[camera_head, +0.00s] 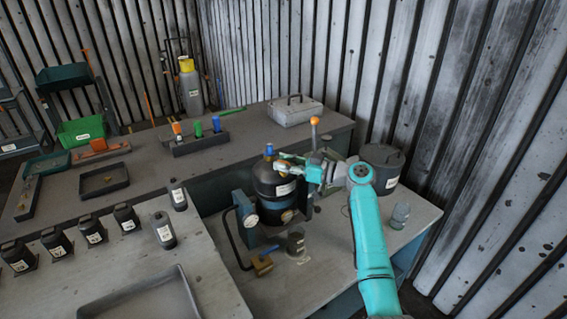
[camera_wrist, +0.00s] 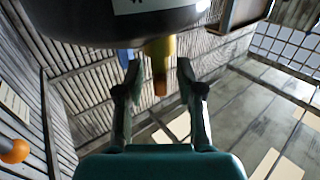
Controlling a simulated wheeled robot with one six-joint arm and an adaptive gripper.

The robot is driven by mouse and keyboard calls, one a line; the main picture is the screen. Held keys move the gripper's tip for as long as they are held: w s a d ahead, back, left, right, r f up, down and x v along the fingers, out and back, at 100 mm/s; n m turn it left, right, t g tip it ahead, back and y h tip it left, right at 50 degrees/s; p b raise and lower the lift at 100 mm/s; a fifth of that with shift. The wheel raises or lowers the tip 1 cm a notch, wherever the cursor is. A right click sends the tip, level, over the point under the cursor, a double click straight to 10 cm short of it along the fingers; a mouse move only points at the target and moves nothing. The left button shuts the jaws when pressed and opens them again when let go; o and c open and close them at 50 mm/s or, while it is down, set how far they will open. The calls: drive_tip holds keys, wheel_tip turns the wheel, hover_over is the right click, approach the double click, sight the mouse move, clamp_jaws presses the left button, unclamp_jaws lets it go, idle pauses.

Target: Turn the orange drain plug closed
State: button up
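A dark rounded vessel (camera_head: 272,187) with a white label stands on the bench in the head view. Its dark body (camera_wrist: 90,22) fills the top of the wrist view. A yellow stem comes from it, ending in an orange-brown tip, which looks like the drain plug (camera_wrist: 160,84). My gripper (camera_wrist: 159,72) is open, with one finger on each side of the plug in the picture; I see gaps, and cannot tell the depth. In the head view my gripper (camera_head: 284,168) is beside the vessel's upper part, and the plug cannot be made out there.
An orange ball knob (camera_head: 314,121) on a stick rises behind my gripper; an orange ball (camera_wrist: 15,150) also shows in the wrist view. A grey bucket (camera_head: 384,165), a glass jar (camera_head: 400,215) and a small canister (camera_head: 296,243) stand nearby.

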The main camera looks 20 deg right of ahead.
drive_tip(key=shift+w+a, duration=0.1)
drive_tip(key=shift+a, duration=0.05)
clamp_jaws()
